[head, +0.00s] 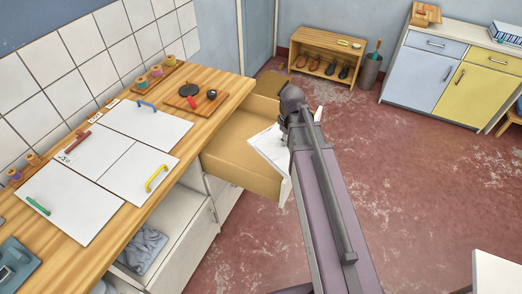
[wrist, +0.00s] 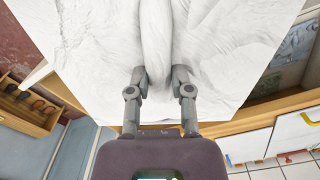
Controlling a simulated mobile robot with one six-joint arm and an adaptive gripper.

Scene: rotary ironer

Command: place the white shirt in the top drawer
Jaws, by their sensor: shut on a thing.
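The white shirt (wrist: 100,45) fills the upper part of the wrist view, with a pinched fold in its middle. My gripper (wrist: 160,78) is shut on that fold. In the head view a corner of the shirt (head: 267,147) shows left of my arm, over the open drawer. The top drawer (head: 228,165) is pulled out from the counter, and its visible tan floor looks bare. My arm hides the gripper, most of the shirt and part of the drawer in the head view. I cannot tell whether the shirt touches the drawer.
A grey cloth (head: 143,250) lies in an open compartment below. A shoe rack (head: 327,55) and a blue-and-yellow cabinet (head: 447,75) stand at the back.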

